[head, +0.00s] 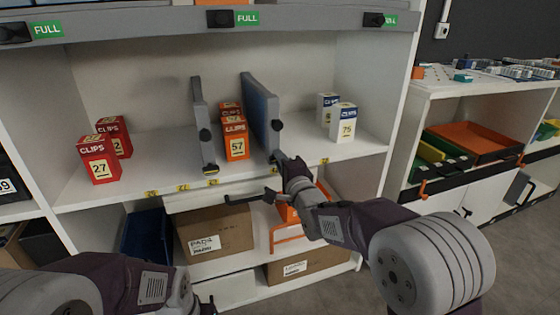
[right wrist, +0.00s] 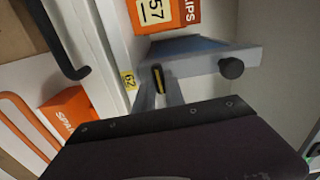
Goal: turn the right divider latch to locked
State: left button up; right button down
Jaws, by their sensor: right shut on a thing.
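The right divider (head: 262,108) is a grey-blue upright panel on the middle shelf, to the right of the orange clip boxes. In the right wrist view the divider (right wrist: 205,62) shows with a round black knob. Its latch (right wrist: 158,78), black with a yellow stripe, sits at the divider's front end. My right gripper (head: 286,166) is at that front end, shut on the latch; its fingers (right wrist: 160,92) lie on both sides of it. In the head view the gripper hides the latch. My left arm is at the bottom left; its gripper (head: 207,305) barely shows.
A left divider (head: 201,125) with a yellow-striped latch (head: 210,170) stands nearby. Orange boxes (head: 235,140) stand between the dividers, red boxes (head: 99,160) at left, white boxes (head: 343,122) at right. Below are a black handle (right wrist: 66,45), cartons (head: 213,230) and an orange-framed item (head: 290,236).

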jog(key=shift+f+m, duration=0.1)
jog(key=shift+m, duration=0.3)
jog(key=c, duration=1.4)
grip_release()
jog(key=p+v, duration=0.3)
jog(key=v, duration=0.6)
